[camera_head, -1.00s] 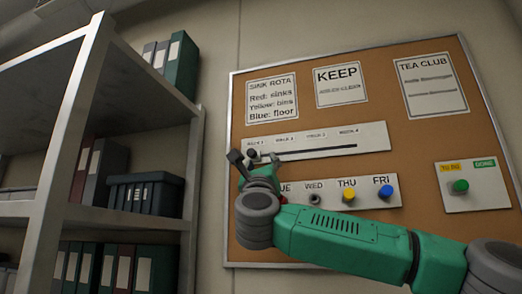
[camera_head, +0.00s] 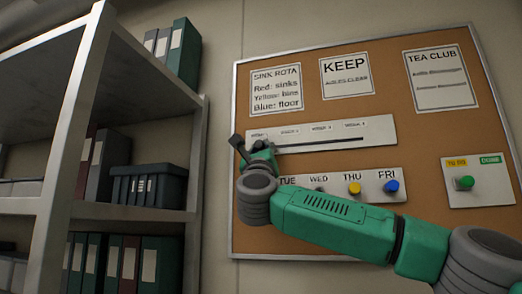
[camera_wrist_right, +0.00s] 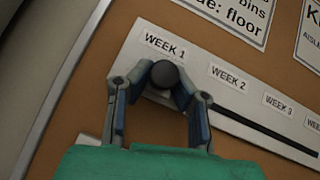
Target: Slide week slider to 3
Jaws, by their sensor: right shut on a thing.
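The week slider panel (camera_head: 372,131) is a white strip on the corkboard with a dark slot and labels for week 1 through week 4. In the right wrist view the panel (camera_wrist_right: 222,107) shows its slot running right from the knob. The round dark slider knob (camera_wrist_right: 165,75) sits at the slot's left end, just below the WEEK 1 label (camera_wrist_right: 163,43). The WEEK 3 label (camera_wrist_right: 279,104) is farther right. My right gripper (camera_head: 243,148) is at the panel's left end, its fingers (camera_wrist_right: 163,84) closed around both sides of the knob. My left gripper is out of view.
Below is a day panel with a yellow knob (camera_head: 354,188) and a blue knob (camera_head: 391,186), partly hidden by my right arm. A panel with a green knob (camera_head: 465,182) is at right. A shelf (camera_head: 120,212) with binders stands at left.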

